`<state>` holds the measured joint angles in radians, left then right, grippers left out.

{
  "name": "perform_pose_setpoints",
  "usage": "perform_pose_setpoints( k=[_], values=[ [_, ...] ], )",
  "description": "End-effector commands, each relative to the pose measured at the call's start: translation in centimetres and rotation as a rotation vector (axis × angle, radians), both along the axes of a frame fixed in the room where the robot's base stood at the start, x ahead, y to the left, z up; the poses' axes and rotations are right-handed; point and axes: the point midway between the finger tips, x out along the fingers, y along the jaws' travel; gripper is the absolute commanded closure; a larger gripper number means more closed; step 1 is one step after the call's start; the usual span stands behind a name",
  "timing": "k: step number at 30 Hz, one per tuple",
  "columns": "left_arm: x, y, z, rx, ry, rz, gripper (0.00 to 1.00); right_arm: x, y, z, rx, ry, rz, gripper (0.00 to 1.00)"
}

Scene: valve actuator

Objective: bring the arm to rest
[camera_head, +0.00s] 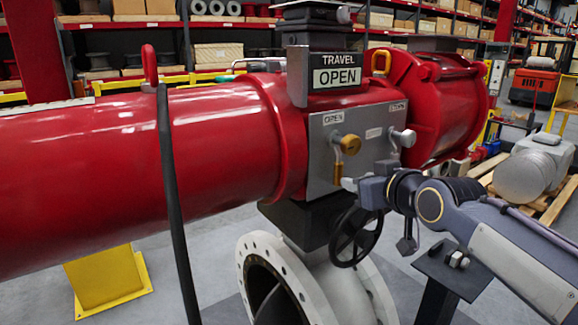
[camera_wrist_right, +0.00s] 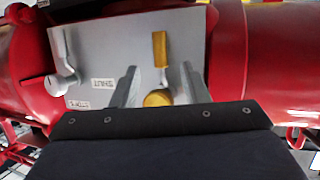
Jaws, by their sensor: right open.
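My right arm (camera_head: 440,205) reaches in from the right toward the grey control panel (camera_head: 330,120) of the red valve actuator. My right gripper (camera_head: 348,184) is at the panel's lower edge; in the right wrist view its two fingers (camera_wrist_right: 160,72) are apart. A brass-yellow handle (camera_head: 350,144) under the OPEN label points down; in the right wrist view the yellow handle (camera_wrist_right: 160,50) shows between the fingers, apparently untouched. A silver handle (camera_head: 407,138) sits beside it, under the second label. The TRAVEL sign (camera_head: 337,77) reads OPEN. My left gripper is not in view.
A black handwheel (camera_head: 356,236) and a white flanged valve body (camera_head: 270,265) are below the panel. A dark post with a plate (camera_head: 455,268) stands under my right arm. A thin dark upright bar (camera_head: 172,200) crosses before the red cylinder at left.

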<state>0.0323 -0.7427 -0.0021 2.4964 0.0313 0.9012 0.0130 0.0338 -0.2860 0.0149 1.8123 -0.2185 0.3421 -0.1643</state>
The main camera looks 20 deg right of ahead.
Motion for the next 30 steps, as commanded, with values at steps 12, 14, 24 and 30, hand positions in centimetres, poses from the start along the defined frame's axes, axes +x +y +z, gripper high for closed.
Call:
perform_pose_setpoints(
  k=[12, 14, 24, 30],
  values=[
    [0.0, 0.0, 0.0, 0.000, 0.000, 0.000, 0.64, -10.1, 4.5, -11.8, 0.194, 0.352, 0.036, 0.59],
    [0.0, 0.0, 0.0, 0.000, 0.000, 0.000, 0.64, -13.0, 5.8, -14.7, 0.241, 0.444, 0.044, 0.59],
    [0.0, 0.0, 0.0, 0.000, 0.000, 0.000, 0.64, -23.3, 10.9, -24.1, 0.401, 0.769, 0.071, 0.59],
    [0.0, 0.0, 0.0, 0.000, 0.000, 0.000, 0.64, -23.7, 11.1, -24.4, 0.407, 0.781, 0.072, 0.59]
  ],
)
